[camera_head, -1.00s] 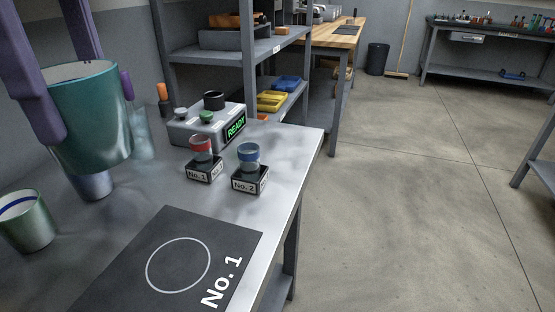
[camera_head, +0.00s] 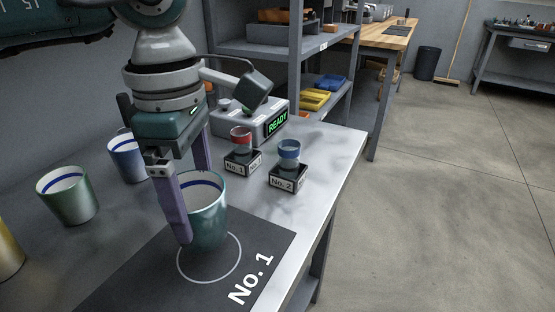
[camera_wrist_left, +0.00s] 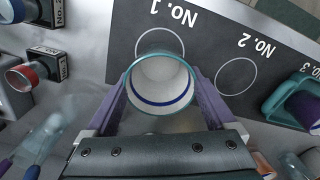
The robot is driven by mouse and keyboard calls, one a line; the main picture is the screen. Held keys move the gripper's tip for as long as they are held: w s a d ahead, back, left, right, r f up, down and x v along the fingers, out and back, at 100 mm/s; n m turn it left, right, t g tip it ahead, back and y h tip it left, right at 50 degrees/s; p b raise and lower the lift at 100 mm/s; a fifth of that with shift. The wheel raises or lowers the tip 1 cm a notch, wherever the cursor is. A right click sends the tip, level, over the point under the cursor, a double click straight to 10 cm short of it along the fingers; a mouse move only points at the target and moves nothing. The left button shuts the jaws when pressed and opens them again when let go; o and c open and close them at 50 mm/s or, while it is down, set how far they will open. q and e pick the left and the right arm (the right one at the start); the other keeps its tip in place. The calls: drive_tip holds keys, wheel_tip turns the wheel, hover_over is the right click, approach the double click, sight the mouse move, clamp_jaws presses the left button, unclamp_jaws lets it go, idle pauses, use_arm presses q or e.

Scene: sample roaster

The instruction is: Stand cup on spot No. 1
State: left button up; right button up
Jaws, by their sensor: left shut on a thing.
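A teal-green cup (camera_head: 208,208) with a white inside and a blue band is upright in my left gripper (camera_head: 196,205). The purple fingers are on either side of it. In the left wrist view the cup (camera_wrist_left: 162,84) sits between the fingers, and it looks empty. Spot No. 1 (camera_head: 238,262) is a white ring on a dark mat (camera_head: 135,278). The cup's base overlaps the far part of the ring in the head view; I cannot tell whether it touches the mat. The left wrist view shows part of the ring (camera_wrist_left: 160,30) beyond the cup. My right gripper is not clearly seen.
A green cup (camera_head: 68,196) and a bluish-white cup (camera_head: 127,158) stand to the left. Holders No. 1 (camera_head: 242,160) and No. 2 (camera_head: 288,177) and a READY box (camera_head: 277,124) are behind. Spot No. 2 (camera_wrist_left: 236,76) is bare; a teal thing (camera_wrist_left: 287,98) lies near No. 3.

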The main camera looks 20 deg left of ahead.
use_arm(q)
drive_tip(key=shift+f, duration=2.1)
drive_tip(key=shift+b, duration=0.3)
drive_tip(key=shift+f, duration=0.2)
drive_tip(key=o, duration=1.3)
drive_tip(key=shift+r, duration=0.1)
